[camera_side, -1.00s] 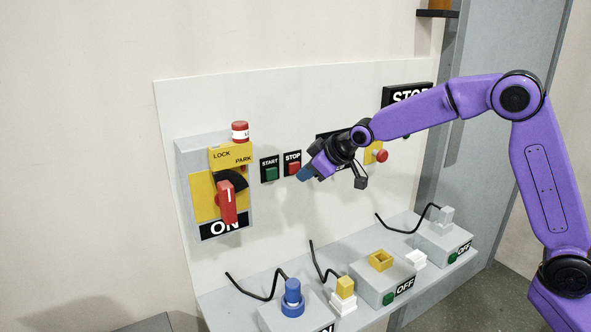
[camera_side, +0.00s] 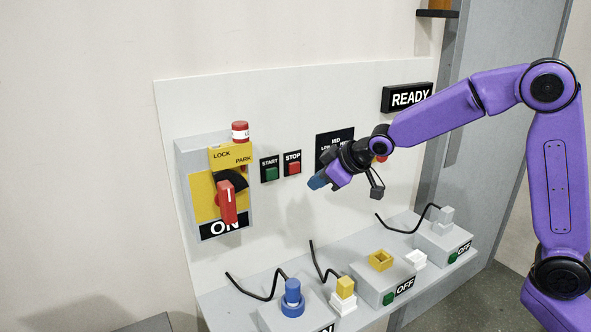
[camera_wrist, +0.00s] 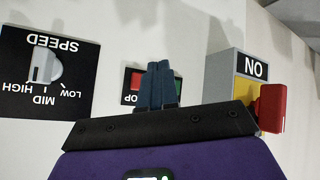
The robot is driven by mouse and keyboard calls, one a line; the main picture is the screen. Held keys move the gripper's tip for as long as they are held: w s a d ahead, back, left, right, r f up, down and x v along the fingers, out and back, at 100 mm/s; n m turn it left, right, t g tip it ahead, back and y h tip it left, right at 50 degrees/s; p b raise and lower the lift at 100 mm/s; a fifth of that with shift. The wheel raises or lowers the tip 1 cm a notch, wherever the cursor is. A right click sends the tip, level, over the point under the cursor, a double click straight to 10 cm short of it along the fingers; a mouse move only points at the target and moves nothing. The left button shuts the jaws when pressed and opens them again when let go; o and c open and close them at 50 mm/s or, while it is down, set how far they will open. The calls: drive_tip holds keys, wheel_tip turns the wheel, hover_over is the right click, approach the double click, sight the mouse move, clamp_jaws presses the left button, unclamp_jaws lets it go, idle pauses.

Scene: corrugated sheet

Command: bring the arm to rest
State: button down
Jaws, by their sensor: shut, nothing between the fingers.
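My gripper (camera_side: 317,181) is shut and empty. It hangs in front of the white panel (camera_side: 225,100), right of and a little below the red STOP button (camera_side: 293,168), apart from the buttons. In the wrist view its two dark blue fingers (camera_wrist: 161,86) are pressed together and partly cover the STOP button there. A black sign (camera_side: 407,97) at the upper right reads READY. My purple arm reaches in from the right.
A red switch handle (camera_side: 227,203) on the left box reads ON. A speed dial (camera_wrist: 43,68) is partly hidden behind my wrist in the side view.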

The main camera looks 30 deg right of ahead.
idle(0.7)
drive_tip(key=s+a+f+n+g, duration=0.2)
drive_tip(key=s+g, duration=0.3)
drive_tip(key=s, duration=1.7)
drive_tip(key=s+d+f+n+g+h, duration=0.1)
drive_tip(key=s+d, duration=0.3)
drive_tip(key=s, duration=0.5)
drive_tip(key=s+d+f+n+g+h, duration=0.1)
drive_tip(key=s+d, duration=0.3)
drive_tip(key=s, duration=0.6)
drive_tip(key=shift+s+f+n+g+h, duration=0.2)
drive_tip(key=shift+f+n+g+h, duration=0.15)
drive_tip(key=shift+n+g, duration=0.4)
